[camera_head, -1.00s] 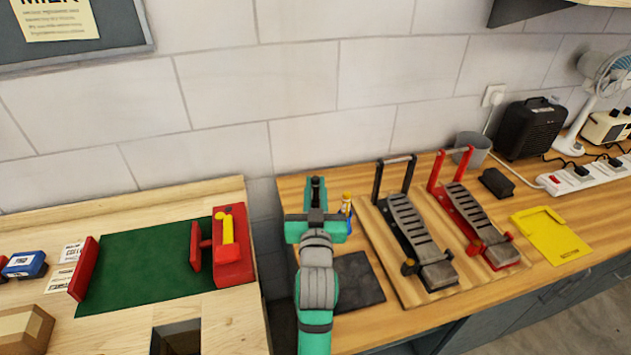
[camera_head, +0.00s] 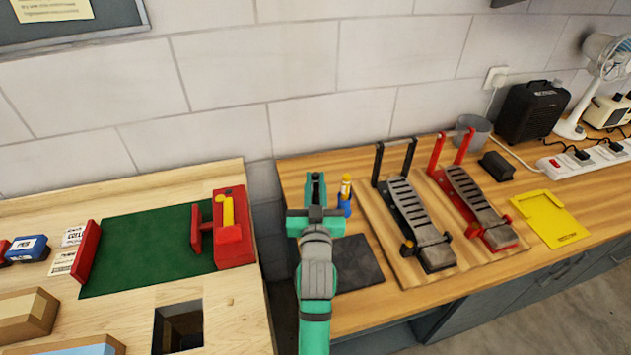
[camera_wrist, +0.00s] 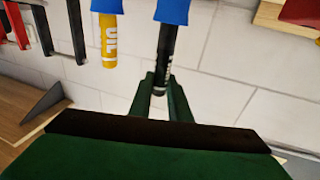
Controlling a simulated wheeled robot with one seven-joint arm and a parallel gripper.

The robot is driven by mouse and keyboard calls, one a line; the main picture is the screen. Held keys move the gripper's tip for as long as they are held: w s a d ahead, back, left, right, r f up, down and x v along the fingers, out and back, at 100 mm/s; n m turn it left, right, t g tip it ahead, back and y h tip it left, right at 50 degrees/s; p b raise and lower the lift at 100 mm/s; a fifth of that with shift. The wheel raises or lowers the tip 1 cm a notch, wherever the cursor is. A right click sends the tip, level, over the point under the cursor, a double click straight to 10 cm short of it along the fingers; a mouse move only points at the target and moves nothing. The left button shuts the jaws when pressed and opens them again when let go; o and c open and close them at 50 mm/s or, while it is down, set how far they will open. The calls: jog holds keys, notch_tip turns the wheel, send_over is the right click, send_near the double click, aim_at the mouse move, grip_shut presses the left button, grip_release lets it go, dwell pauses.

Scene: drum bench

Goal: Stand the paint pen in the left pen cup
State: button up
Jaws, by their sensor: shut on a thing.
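The paint pen, a dark pen (camera_wrist: 164,58), shows in the wrist view with its near end between the green fingers of my gripper (camera_wrist: 160,92). My gripper is shut on it. Its far end meets a blue cup (camera_wrist: 172,10) at the top edge of that view; how deep it sits cannot be told. A yellow pen (camera_wrist: 109,40) stands in the other blue cup, beside it. In the head view my gripper (camera_head: 316,182) is over the bench's left back part. The yellow pen (camera_head: 346,182) and its blue cup (camera_head: 344,205) are just right of it; the left cup is hidden there.
A dark mat (camera_head: 362,268) lies in front of the cups. Black and red pedals (camera_head: 412,215) stand on a board to the right. A gap separates this bench from the left one, with its red vise (camera_head: 234,245) and green mat (camera_head: 150,250).

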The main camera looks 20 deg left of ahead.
jog(key=o, duration=0.8)
jog(key=v, duration=1)
jog(key=shift+s+d+f, duration=0.1)
jog(key=shift+s, duration=0.3)
jog(key=shift+w, duration=0.1)
